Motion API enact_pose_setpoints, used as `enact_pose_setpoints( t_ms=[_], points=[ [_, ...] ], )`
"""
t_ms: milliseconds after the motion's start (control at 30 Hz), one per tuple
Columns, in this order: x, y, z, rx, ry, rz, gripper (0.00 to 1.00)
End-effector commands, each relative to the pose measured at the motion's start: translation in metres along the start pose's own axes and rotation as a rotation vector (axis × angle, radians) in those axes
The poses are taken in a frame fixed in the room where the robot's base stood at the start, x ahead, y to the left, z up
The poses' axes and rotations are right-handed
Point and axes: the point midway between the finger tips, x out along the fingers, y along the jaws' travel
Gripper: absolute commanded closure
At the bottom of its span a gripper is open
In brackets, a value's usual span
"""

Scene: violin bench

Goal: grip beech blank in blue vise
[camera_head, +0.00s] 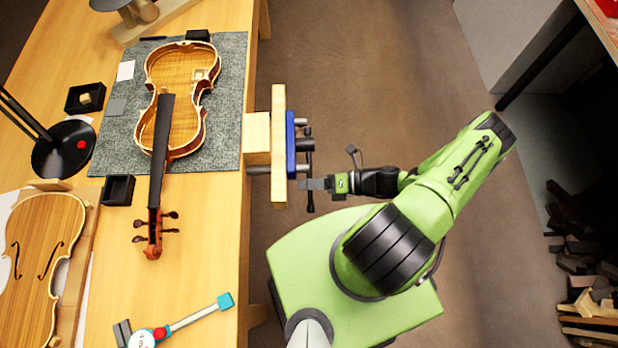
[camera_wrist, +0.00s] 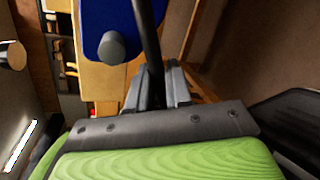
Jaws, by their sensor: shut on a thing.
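The blue vise (camera_head: 291,145) is mounted on the bench's right edge, with a tall pale wooden jaw (camera_head: 278,185) on its bench side. The beech blank (camera_head: 257,138), a pale block, sits between the bench edge and that jaw; it appears to meet both, but I cannot tell how tightly. The vise's black handle bar (camera_head: 309,153) stands outside the blue plate. My gripper (camera_head: 312,184) is shut on this handle near its lower part. In the wrist view the dark bar (camera_wrist: 150,45) runs between my fingers (camera_wrist: 158,92), beside the blue plate (camera_wrist: 118,18).
An open violin body (camera_head: 185,75) lies on a grey mat (camera_head: 225,120) on the bench. A violin plate (camera_head: 40,245), small black trays (camera_head: 118,190) and a dial gauge tool (camera_head: 190,318) lie nearby.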

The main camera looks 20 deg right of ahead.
Motion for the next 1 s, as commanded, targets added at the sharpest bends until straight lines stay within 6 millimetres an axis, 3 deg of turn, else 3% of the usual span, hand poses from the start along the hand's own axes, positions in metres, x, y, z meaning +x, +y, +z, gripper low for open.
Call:
enact_pose_setpoints(
  t_ms=[667, 700, 767, 1000],
  points=[
    [-0.0047, 0.0020, 0.0001, 0.058, 0.015, -0.014, 1.00],
    [-0.0047, 0.0019, 0.0001, 0.058, 0.015, -0.014, 0.76],
    [-0.0045, 0.0023, 0.0002, 0.058, 0.015, -0.013, 0.67],
    [-0.0030, 0.0041, 0.0003, 0.058, 0.015, -0.006, 0.66]
  ],
)
